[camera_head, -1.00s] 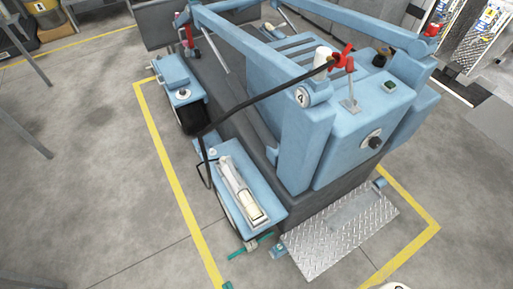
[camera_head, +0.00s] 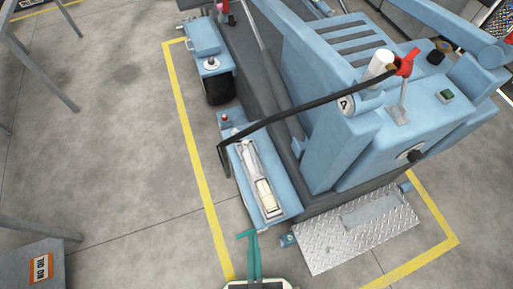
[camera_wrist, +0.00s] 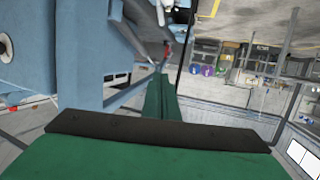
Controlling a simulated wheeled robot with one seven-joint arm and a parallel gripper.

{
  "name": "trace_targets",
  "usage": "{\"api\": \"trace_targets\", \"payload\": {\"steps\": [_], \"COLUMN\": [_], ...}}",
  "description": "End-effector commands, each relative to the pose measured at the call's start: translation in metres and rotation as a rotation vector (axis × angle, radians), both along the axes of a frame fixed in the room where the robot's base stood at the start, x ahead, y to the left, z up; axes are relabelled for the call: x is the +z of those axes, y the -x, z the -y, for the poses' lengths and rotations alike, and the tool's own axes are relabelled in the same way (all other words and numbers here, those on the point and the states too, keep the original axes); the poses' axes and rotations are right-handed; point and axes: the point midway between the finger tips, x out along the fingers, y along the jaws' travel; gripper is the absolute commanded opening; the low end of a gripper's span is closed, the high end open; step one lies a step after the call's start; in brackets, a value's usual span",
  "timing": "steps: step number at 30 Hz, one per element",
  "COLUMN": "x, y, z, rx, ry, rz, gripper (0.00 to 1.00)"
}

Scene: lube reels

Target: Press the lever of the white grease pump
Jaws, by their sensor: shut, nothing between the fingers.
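A long, narrow white pump body with a cream end piece and a silvery bar along it, which I take to be the white grease pump (camera_head: 258,180), lies on a low blue platform (camera_head: 281,192) at the side of the blue machine. I cannot clearly tell its lever from its body. My green gripper (camera_head: 250,234) is just below the platform's near end in the head view, apart from the pump as far as I can tell. Its fingers are shut and empty. In the wrist view my gripper (camera_wrist: 163,76) points toward blue machine parts; the pump is not recognisable there.
A black hose (camera_head: 310,110) arches from a red handle (camera_head: 407,62) beside a white cylinder (camera_head: 379,65) to the platform. A metal tread plate (camera_head: 355,232) lies right of my gripper. Open floor lies left of the yellow line (camera_head: 193,140).

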Motion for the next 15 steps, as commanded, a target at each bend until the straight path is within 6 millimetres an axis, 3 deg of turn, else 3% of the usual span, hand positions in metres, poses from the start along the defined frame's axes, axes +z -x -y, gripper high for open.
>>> {"api": "trace_targets", "payload": {"steps": [7, 15], "x": [-0.020, -0.087], "y": [-0.018, -0.082], "z": [0.008, 0.025], "rx": [-0.041, -0.163], "ry": [-0.065, -0.326], "rz": [-0.037, -0.191], "gripper": [0.00, 0.00]}}
